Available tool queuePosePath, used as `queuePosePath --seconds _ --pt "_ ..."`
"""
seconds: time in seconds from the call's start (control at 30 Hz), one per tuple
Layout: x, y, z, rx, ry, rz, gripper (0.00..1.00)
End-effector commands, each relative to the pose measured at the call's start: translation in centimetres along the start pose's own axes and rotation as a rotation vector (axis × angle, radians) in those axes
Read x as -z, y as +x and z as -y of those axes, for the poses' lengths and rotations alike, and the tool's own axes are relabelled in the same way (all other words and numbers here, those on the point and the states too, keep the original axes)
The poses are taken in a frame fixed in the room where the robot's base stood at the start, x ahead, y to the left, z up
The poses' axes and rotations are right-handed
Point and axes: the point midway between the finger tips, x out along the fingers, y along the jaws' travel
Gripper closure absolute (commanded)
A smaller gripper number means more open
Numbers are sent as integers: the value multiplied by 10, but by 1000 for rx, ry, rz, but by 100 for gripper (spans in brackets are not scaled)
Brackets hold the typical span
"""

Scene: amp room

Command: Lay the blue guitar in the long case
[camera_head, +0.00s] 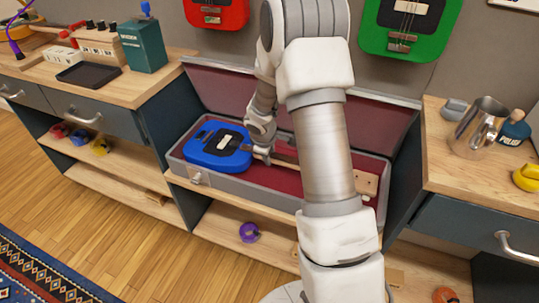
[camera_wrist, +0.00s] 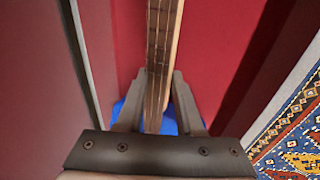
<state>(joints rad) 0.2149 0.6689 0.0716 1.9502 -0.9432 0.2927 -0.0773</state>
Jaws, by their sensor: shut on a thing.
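The blue guitar (camera_head: 217,145) lies at the left end of the open long case (camera_head: 270,186), its neck running right along the case toward the headstock (camera_head: 366,183). The case has a red lining and its lid leans back behind it. My gripper (camera_head: 262,150) is at the neck close to the body. In the wrist view my gripper (camera_wrist: 158,105) has a finger on each side of the neck (camera_wrist: 163,45), with red lining beyond. Part of the blue body (camera_wrist: 170,122) shows behind the fingers. My arm hides the middle of the case and part of the neck. I cannot tell whether the guitar touches the case floor.
A red guitar (camera_head: 216,12) and a green guitar (camera_head: 408,28) hang on the wall above. Wooden counters flank the case, with a teal box (camera_head: 142,45) left and a metal jug (camera_head: 479,128) right. A purple object (camera_head: 249,232) sits on the shelf below.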

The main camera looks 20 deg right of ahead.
Motion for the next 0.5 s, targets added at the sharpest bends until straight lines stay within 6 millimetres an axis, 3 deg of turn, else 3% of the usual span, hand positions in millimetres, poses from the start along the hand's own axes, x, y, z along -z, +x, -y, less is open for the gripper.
queuePosePath --seconds 0.5 --pt "1 1 -1 -5 1 -4 100"
